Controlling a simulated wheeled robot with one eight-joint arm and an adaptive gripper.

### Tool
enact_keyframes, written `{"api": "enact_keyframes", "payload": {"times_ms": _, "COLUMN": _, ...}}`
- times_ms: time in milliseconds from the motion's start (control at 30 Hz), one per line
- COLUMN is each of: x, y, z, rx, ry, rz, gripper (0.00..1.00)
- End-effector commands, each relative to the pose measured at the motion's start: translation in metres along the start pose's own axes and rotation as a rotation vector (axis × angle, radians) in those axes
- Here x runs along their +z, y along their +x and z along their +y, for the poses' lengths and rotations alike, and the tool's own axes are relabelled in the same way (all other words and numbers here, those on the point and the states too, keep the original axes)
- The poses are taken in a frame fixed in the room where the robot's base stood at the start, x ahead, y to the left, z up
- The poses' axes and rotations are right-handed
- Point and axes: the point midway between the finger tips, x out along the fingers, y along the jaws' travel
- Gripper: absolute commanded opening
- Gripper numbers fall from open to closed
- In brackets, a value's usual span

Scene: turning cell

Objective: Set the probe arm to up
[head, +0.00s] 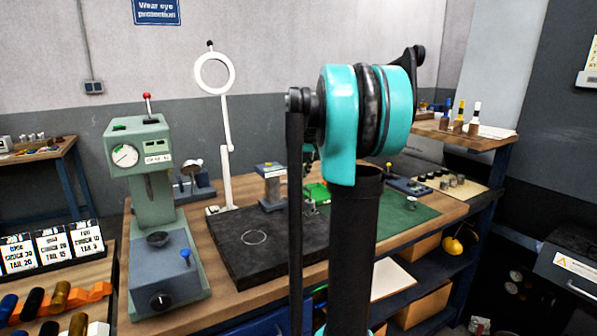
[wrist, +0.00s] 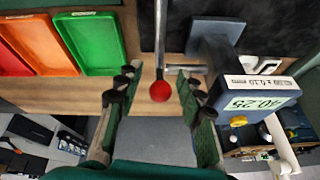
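A lever with a red ball knob (wrist: 160,91) on a thin metal rod shows in the wrist view; it appears to be the probe arm. Its rod runs toward the top of the picture, beside a grey block with a short metal shaft. A gauge with a lit display (wrist: 250,103) stands to its right. My gripper (wrist: 157,80) is open, with one finger on each side of the red knob and a visible gap on both sides. In the head view my own arm hides the gripper and the lever. A small blue-topped stand (head: 271,188) there is probably the gauge.
Green (wrist: 92,42) and orange (wrist: 35,45) trays lie left of the lever. In the head view a green press-like tester (head: 150,215), a white ring magnifier (head: 214,74) and a black plate (head: 235,262) crowd the bench. A green mat (head: 405,217) lies to the right.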

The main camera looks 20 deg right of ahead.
Motion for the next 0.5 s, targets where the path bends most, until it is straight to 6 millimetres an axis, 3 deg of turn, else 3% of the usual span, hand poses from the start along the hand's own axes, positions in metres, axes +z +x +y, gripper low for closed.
{"api": "enact_keyframes", "payload": {"times_ms": 67, "x": 0.0000, "y": -0.0001, "z": 0.0000, "rx": 0.000, "ry": 0.000, "rz": 0.000, "gripper": 0.35}}
{"api": "enact_keyframes", "payload": {"times_ms": 333, "x": 0.0001, "y": -0.0003, "z": 0.0000, "rx": 0.000, "ry": 0.000, "rz": 0.000, "gripper": 0.02}}
{"api": "enact_keyframes", "payload": {"times_ms": 500, "x": 0.0001, "y": -0.0004, "z": 0.0000, "rx": 0.000, "ry": 0.000, "rz": 0.000, "gripper": 0.00}}
